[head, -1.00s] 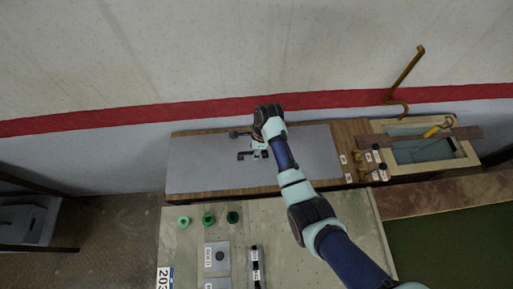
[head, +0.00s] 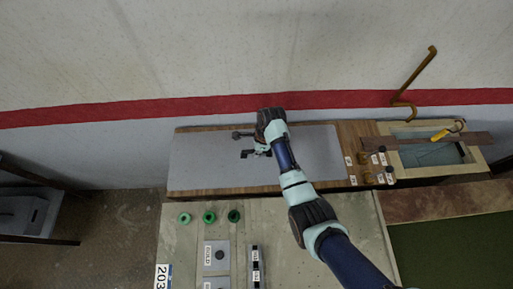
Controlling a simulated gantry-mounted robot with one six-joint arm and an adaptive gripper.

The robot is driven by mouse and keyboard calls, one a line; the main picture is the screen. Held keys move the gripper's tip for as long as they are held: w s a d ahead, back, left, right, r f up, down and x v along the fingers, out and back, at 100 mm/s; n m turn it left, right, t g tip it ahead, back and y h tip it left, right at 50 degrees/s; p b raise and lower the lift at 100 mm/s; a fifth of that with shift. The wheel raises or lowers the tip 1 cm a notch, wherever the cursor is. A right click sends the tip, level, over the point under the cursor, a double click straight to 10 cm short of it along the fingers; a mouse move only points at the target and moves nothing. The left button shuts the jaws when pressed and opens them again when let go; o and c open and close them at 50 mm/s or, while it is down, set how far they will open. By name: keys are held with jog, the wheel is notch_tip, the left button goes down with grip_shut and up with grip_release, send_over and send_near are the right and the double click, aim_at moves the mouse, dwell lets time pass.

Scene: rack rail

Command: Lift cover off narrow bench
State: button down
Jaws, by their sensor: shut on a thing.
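The cover (head: 210,165) looks like a flat grey panel lying over most of the narrow wooden bench (head: 358,150) along the wall. Wood shows along its edges and at its right end. My gripper (head: 248,150) is over the middle of the panel, reached by my arm from the lower right. Its dark fingers point left and are shut on the cover, seemingly at a small part near the middle. The grip point itself is mostly hidden by my wrist. I cannot tell whether the panel is clear of the bench top.
Small tagged knobs (head: 380,158) stand right of the panel, beside a pale frame (head: 415,172) crossed by a brown strip with a yellow-handled tool (head: 441,135). An orange bent rod (head: 417,72) rises behind. Green round pieces (head: 209,217) and grey plates sit on the front table (head: 330,255).

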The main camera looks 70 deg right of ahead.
jog(key=shift+r, duration=0.1)
notch_tip(320, 180, up, 6)
jog(key=p, duration=0.6)
dwell(0.4)
